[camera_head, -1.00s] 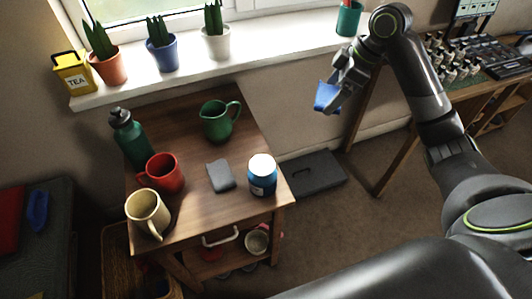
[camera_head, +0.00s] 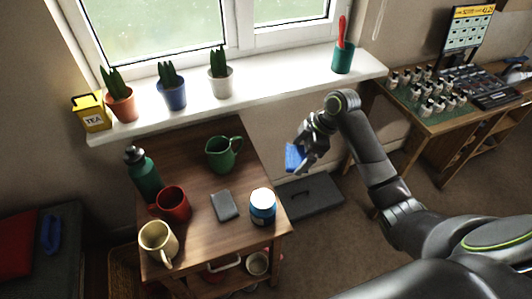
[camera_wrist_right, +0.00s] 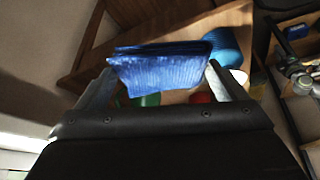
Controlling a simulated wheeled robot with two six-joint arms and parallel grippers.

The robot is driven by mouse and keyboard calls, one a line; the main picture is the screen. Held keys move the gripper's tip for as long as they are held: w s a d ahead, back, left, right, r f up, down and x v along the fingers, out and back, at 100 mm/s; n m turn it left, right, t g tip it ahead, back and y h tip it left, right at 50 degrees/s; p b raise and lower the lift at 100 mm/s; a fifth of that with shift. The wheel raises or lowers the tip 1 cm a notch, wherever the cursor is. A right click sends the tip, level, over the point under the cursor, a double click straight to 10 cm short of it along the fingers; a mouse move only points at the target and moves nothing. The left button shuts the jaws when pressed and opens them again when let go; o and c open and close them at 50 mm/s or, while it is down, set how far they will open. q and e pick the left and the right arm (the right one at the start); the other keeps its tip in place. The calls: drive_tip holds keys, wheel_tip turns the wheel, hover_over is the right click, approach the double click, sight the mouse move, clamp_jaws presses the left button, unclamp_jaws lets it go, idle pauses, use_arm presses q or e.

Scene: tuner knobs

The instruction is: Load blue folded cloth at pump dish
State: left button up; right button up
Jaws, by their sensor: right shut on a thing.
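The blue folded cloth (camera_head: 294,157) is held in my right gripper (camera_head: 303,160), up in the air near the right side of the small wooden table. In the right wrist view the cloth (camera_wrist_right: 160,68) spans the space between the two fingers of the right gripper (camera_wrist_right: 155,80), and it hides part of what lies behind. My left gripper is not in view. I cannot make out a pump dish in these frames.
The wooden table (camera_head: 200,237) carries a green jug (camera_head: 222,154), blue can (camera_head: 262,206), grey block (camera_head: 224,206), red mug (camera_head: 173,204), cream mug (camera_head: 158,242) and green bottle (camera_head: 143,172). Potted plants line the sill (camera_head: 285,93). A desk (camera_head: 440,122) with bottles stands right.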

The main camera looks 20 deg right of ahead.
sight(263, 199)
drive_tip(key=s+a+r+n+g+p, duration=0.1)
drive_tip(key=s+a+r+n+p, duration=0.15)
drive_tip(key=a+p, duration=0.5)
drive_tip(key=s+a+r+n+g+p, duration=0.15)
drive_tip(key=s+a+p, duration=0.25)
drive_tip(key=p, duration=0.7)
use_arm(q)
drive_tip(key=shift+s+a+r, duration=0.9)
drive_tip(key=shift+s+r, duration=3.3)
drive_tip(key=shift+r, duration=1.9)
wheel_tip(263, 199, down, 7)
drive_tip(key=b, duration=0.5)
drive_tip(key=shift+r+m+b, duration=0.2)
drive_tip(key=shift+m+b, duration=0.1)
drive_tip(key=shift+b, duration=0.1)
use_arm(e)
drive_tip(key=shift+t, duration=0.35)
drive_tip(key=x, duration=0.3)
drive_tip(key=d+x, duration=0.1)
drive_tip(key=x, duration=0.1)
drive_tip(key=shift+s+a+f, duration=0.1)
drive_tip(key=shift+s+f, duration=0.2)
drive_tip(key=shift+f, duration=0.15)
